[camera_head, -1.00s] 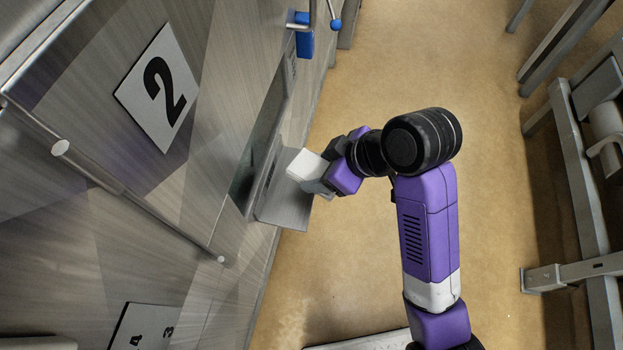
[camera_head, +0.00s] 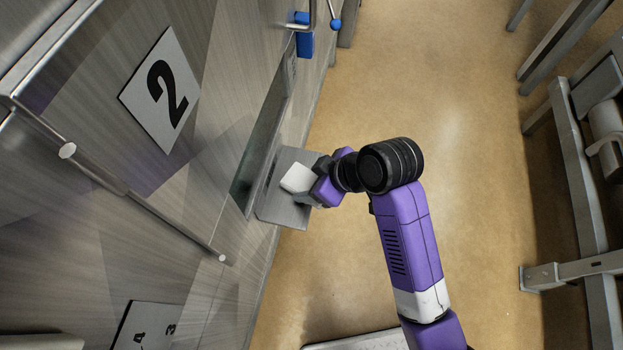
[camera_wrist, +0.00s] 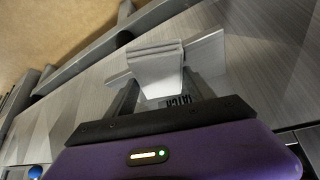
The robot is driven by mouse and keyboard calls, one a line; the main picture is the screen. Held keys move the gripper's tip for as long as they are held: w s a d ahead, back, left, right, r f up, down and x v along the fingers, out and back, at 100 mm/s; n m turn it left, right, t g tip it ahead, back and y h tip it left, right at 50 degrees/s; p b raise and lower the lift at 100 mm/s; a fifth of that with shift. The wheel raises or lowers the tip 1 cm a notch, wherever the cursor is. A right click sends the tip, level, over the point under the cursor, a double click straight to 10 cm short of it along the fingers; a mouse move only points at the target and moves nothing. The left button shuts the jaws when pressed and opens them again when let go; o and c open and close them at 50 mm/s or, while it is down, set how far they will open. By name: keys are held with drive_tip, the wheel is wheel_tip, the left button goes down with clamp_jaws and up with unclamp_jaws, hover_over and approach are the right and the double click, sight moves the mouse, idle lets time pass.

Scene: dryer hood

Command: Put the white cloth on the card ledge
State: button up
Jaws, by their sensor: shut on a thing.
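The white cloth (camera_head: 298,178) is a small pale folded block. My gripper (camera_head: 308,187) is shut on it, and in the head view the cloth appears over the card ledge (camera_head: 284,212), a grey metal shelf sticking out from the panel. In the wrist view the cloth (camera_wrist: 155,70) sits between my gripper's fingers (camera_wrist: 158,92), with part of the ledge (camera_wrist: 205,48) behind it. I cannot tell whether the cloth touches the ledge.
The grey panel carries a plate marked 2 (camera_head: 160,92) and a long rail (camera_head: 145,205). A blue fitting (camera_head: 304,38) is above the ledge in the picture. A metal frame (camera_head: 585,190) stands at the right. The tan floor between is clear.

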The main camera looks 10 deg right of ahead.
drive_tip(key=shift+f, duration=0.15)
drive_tip(key=o, duration=1.2)
drive_tip(key=shift+s+d+r, duration=0.15)
drive_tip(key=shift+d+r, duration=0.05)
drive_tip(key=shift+r, duration=0.4)
drive_tip(key=v, duration=1.1)
drive_tip(key=shift+s+f, duration=0.1)
